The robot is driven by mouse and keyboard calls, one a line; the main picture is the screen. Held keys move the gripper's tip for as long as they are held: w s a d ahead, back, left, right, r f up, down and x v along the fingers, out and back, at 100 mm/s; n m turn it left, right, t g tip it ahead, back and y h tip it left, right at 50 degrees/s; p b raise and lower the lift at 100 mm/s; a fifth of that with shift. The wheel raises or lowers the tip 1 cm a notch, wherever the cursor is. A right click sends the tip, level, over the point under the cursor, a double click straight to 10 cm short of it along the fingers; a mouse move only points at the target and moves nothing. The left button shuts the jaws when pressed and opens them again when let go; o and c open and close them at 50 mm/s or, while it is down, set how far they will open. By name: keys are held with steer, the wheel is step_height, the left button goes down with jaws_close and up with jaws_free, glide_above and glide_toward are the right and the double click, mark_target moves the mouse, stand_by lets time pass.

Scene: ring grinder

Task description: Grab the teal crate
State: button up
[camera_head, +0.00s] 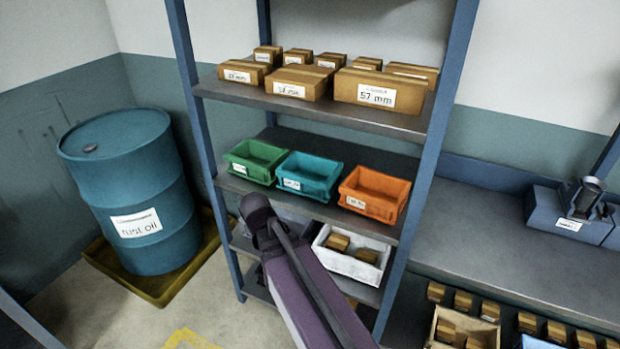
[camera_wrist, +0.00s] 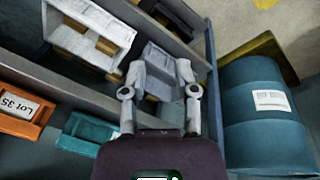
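The teal crate (camera_head: 309,182) stands on the middle shelf between a green crate (camera_head: 255,165) and an orange crate (camera_head: 374,200). It has a white label on its front and looks empty. In the wrist view the teal crate (camera_wrist: 88,132) is at the lower left, to the left of my gripper. My gripper (camera_wrist: 161,72) is open, with its two fingers apart and nothing held between them. A grey crate (camera_wrist: 155,62) on a lower shelf shows behind the fingers. In the head view my arm rises in front of the shelf, and the fingers cannot be made out.
Blue shelf posts (camera_head: 428,150) frame the rack. Cardboard boxes (camera_head: 378,92) fill the shelf above. A white crate (camera_head: 352,252) with brown boxes sits below. A blue drum (camera_head: 135,190) stands on a yellow tray (camera_head: 150,288) at left. A workbench (camera_head: 500,245) is at right.

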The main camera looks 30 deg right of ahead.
steer(key=w+d+r+m+t+h, duration=0.2)
steer(key=w+d, duration=0.1)
steer(key=w, duration=0.3)
steer(key=w+d+r+m+t+h, duration=0.1)
steer(key=w+d+r+m+h, duration=0.15)
steer(key=w, duration=0.35)
steer(key=m+t+h, duration=0.4)
glide_toward(285, 161)
steer(key=v, duration=0.4)
steer(key=shift+s+d+f, duration=0.1)
steer(key=shift+d, duration=0.1)
steer(key=shift+b, duration=0.3)
steer(key=b+x, duration=0.3)
steer(key=x, duration=0.5)
steer(key=shift+d+f, duration=0.1)
steer(key=shift+d, duration=0.15)
steer(key=shift+w, duration=0.2)
steer(key=shift+b+x, duration=1.1)
steer(key=shift+x, duration=1.45)
steer(key=shift+w, duration=0.15)
